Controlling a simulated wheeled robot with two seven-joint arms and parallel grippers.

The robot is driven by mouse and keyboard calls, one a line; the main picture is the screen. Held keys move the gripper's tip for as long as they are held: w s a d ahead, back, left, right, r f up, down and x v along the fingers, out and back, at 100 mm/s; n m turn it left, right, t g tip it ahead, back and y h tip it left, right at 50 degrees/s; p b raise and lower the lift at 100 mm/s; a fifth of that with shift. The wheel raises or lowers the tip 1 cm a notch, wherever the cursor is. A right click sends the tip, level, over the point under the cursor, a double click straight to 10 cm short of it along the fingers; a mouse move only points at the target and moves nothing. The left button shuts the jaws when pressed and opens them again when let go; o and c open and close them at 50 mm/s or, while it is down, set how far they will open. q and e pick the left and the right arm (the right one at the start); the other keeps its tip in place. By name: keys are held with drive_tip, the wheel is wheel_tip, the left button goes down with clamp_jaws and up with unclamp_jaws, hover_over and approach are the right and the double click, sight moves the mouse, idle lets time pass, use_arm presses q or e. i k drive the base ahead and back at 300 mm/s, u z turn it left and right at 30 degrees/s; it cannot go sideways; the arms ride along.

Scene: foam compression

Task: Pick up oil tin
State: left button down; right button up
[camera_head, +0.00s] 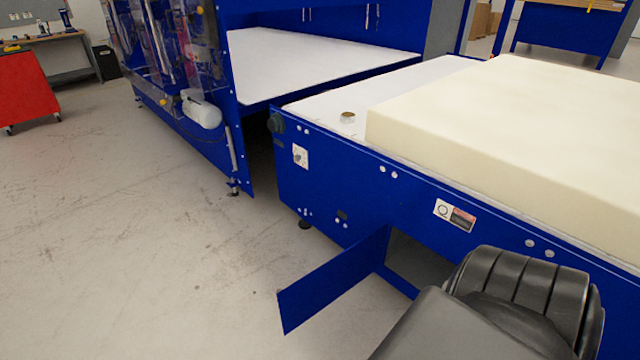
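A small round tin (347,117) with a brownish top sits on the white top of the blue conveyor table (315,105). It is near the table's front edge, just left of the foam block, and looks like the oil tin. It is too small to read any label. Neither of my grippers is in view. A dark grey link of my arm fills the bottom right, in front of the table.
A large cream foam block (480,115) covers most of the table's right part. A blue machine (240,140) with a white bed stands behind to the left. A blue door panel (335,280) sticks out from the table's front. The floor at left is clear.

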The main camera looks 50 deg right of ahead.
sight(346, 117)
drive_tip(key=u, duration=0.05)
drive_tip(key=i, duration=3.25)
drive_tip(key=z, duration=3.95)
drive_tip(key=i, duration=0.55)
drive_tip(key=z, duration=0.15)
